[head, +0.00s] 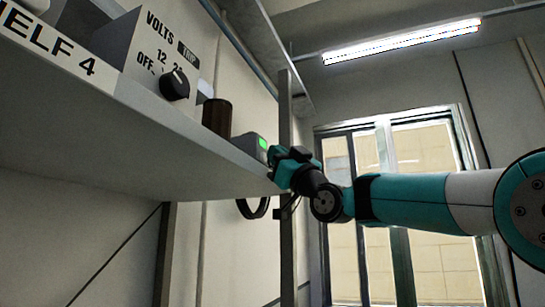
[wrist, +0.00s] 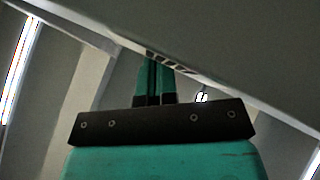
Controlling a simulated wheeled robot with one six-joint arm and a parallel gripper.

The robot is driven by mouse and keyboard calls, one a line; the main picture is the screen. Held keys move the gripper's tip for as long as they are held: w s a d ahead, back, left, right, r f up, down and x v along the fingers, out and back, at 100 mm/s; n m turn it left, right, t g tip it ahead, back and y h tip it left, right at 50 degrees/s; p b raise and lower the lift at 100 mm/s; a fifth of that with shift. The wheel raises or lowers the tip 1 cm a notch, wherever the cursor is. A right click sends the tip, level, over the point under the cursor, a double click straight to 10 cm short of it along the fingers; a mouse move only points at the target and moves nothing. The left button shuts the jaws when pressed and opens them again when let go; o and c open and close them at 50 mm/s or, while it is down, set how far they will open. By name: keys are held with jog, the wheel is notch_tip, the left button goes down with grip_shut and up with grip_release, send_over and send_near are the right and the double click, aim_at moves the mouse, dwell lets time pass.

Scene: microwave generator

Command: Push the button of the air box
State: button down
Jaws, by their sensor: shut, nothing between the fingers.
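A small grey box with a lit green patch (head: 250,146) sits near the far end of the shelf; it may be the air box, but I read no label on it. No separate button can be made out. My gripper (head: 273,168) is at the shelf edge just right of and below this box, and hides part of that area. Whether it touches the box or shelf I cannot tell. In the wrist view its two teal fingers (wrist: 154,72) are shut together and empty, close to the pale shelf's edge.
The shelf (head: 130,150), marked "ELF 4", runs along the left. A grey box with a VOLTS knob (head: 160,60) and a brown cylinder (head: 217,117) stand on it. A metal post (head: 287,240) rises behind my gripper. A window (head: 420,150) is at the back.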

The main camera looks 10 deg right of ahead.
jog(key=shift+a+r, duration=0.1)
jog(key=shift+r, duration=0.15)
dwell(0.5)
jog(key=shift+f+b, duration=0.35)
jog(key=shift+b, duration=0.15)
jog(key=shift+s+a+f+b, duration=0.2)
jog(key=shift+s+f+b, duration=0.05)
jog(key=shift+b, duration=0.2)
jog(key=s+d+b, duration=0.3)
jog(key=d+b, duration=0.1)
jog(key=d, duration=0.1)
jog(key=shift+s+d+r, duration=0.15)
jog(key=shift+s+d, duration=0.15)
jog(key=shift+d, duration=0.1)
